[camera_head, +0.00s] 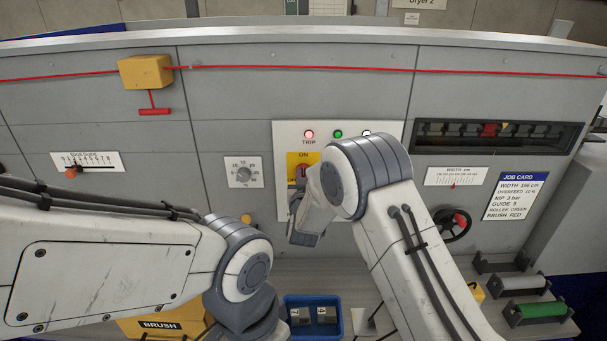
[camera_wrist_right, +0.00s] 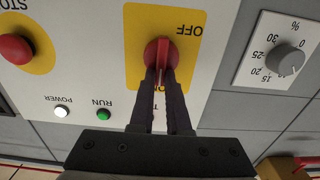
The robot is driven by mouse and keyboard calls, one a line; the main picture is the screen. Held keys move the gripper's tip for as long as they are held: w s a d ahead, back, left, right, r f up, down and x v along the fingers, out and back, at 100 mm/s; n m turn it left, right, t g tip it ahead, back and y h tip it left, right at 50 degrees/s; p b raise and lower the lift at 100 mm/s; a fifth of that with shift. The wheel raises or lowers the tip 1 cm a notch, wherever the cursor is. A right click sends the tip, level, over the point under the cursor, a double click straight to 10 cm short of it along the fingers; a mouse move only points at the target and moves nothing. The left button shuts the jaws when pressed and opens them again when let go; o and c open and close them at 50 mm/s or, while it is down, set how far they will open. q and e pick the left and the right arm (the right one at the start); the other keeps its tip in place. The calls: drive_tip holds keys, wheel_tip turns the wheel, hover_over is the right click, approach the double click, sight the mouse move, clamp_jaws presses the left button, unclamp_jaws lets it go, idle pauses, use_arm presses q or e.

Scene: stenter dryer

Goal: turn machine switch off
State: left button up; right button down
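The red rotary machine switch (camera_wrist_right: 163,60) sits on a yellow plate (camera_wrist_right: 190,60) marked ON and OFF, upside down in the right wrist view. Its handle stands upright, in line with the ON end. In the head view the yellow plate (camera_head: 293,160) shows left of my right arm, which hides much of the switch. My right gripper (camera_wrist_right: 161,73) has its two fingertips close on either side of the handle and looks shut on it. My left arm reaches in from the left; its fingers are not visible.
A red stop button (camera_wrist_right: 15,48) is beside the switch plate. A round dial (camera_head: 243,173) is left of the panel. Green RUN (camera_head: 338,134) and red TRIP (camera_head: 309,134) lamps look lit. A blue bin (camera_head: 313,302) and rollers (camera_head: 538,310) are on the ledge below.

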drive_tip(key=shift+a+f+n+b, duration=0.15)
drive_tip(key=shift+n+b, duration=0.45)
drive_tip(key=shift+b, duration=0.15)
drive_tip(key=shift+a+f+n+b, duration=0.25)
drive_tip(key=shift+n+b, duration=0.5)
drive_tip(key=shift+n, duration=2.05)
drive_tip(key=shift+a+f+n+b, duration=0.3)
drive_tip(key=shift+n+b, duration=0.45)
drive_tip(key=shift+n, duration=2.05)
drive_tip(key=shift+a+f+n+b, duration=0.25)
drive_tip(key=shift+n+b, duration=0.5)
drive_tip(key=shift+n, duration=2.05)
drive_tip(key=c, duration=0.9)
unclamp_jaws()
